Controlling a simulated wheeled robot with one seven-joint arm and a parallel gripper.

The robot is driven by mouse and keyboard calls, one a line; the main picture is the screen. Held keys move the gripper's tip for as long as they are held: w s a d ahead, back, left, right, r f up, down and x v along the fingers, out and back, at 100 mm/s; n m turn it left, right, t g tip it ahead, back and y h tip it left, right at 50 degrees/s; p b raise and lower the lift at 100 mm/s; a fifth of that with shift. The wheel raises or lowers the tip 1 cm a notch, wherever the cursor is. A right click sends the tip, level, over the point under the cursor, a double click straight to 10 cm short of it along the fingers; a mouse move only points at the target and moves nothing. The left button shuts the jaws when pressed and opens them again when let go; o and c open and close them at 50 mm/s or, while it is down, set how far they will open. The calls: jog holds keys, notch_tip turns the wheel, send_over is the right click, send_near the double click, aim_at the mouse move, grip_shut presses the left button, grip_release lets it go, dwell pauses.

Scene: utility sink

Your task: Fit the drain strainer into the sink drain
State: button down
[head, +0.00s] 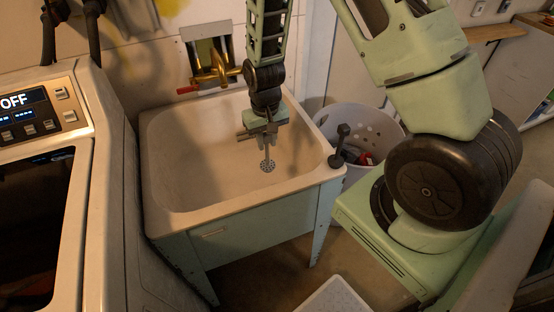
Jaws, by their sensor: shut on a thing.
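The drain strainer (268,166) is a small grey disc with holes, seen in the head view below my fingers. My gripper (267,150) points down over the sink basin and is shut on the strainer. The utility sink (170,165) is a beige basin on a pale green stand. The strainer appears over the basin's middle right part; I cannot tell its height above the floor of the basin. The drain opening is not visible and may be hidden behind the strainer or gripper.
A brass faucet (216,72) with a red handle is on the wall behind the sink. A white laundry basket (366,122) is to the right. A machine (95,130) stands close on the left.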

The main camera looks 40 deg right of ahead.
jog(key=w+d+f+m+b, duration=0.2)
jog(key=d+f+m+b, duration=0.3)
jog(key=f+m, duration=0.7)
jog(key=shift+m, duration=0.3)
jog(key=shift+r, duration=0.1)
notch_tip(320, 180, down, 6)
jog(key=b, duration=0.4)
jog(key=shift+f+b, duration=0.6)
jog(key=shift+f, duration=0.75)
dwell(1.6)
jog(key=c, duration=1.1)
grip_release()
jog(key=shift+c, duration=0.2)
jog(key=shift+r, duration=0.1)
